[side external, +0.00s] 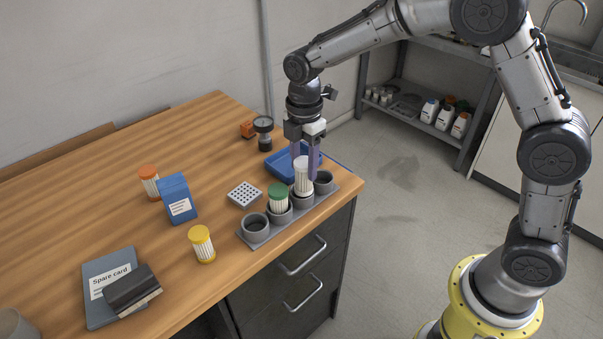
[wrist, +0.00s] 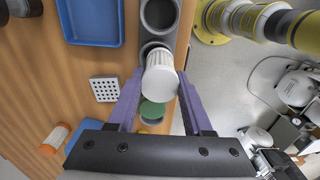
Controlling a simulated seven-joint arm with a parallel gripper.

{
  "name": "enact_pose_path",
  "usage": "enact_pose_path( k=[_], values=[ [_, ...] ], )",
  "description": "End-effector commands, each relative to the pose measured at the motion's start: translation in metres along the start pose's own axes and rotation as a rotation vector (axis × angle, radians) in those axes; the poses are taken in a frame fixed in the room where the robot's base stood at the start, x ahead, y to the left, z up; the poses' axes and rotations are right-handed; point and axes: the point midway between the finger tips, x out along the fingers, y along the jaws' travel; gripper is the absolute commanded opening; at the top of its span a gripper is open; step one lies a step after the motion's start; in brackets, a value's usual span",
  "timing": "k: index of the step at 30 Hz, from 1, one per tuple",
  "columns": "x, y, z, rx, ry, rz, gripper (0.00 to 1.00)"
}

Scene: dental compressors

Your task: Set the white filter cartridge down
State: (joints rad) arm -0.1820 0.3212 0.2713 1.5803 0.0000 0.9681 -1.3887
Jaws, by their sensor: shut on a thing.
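The white filter cartridge (side external: 302,175) is upright between the purple fingers of my gripper (side external: 305,170), which is shut on it. In the wrist view the cartridge (wrist: 160,72) shows between the fingertips (wrist: 161,88). Its lower end is at the third cup from the front of the grey four-cup rack (side external: 262,238). I cannot tell whether it rests on the cup's bottom. A green-capped cartridge (side external: 278,193) stands in the second cup. The front cup (side external: 255,223) and the far cup (side external: 323,181) are empty.
A blue tray (side external: 283,165) lies close behind the rack. A gauge (side external: 264,131) stands at the back. The bench edge runs beside the rack.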

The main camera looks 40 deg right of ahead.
Motion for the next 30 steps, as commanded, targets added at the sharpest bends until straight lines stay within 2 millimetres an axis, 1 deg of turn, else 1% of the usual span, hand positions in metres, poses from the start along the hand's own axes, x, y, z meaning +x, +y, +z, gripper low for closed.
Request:
enact_pose_path(
  k=[3,6,9,17,22,23,27,30],
  values=[
    [0.010,0.007,-0.001,0.000,-0.001,-0.003,0.00],
    [0.025,0.006,-0.001,0.000,-0.001,-0.004,0.00],
    [0.034,0.006,-0.001,0.000,-0.001,-0.002,0.00],
    [0.035,0.006,-0.001,0.000,0.000,0.000,0.00],
    [0.039,0.006,-0.001,0.000,0.000,0.000,0.00],
    [0.039,0.006,-0.001,0.000,0.000,0.000,0.54],
    [0.039,0.006,-0.001,0.000,0.000,-0.001,0.79],
    [0.039,0.006,-0.001,0.000,0.000,-0.001,0.80]
  ],
)
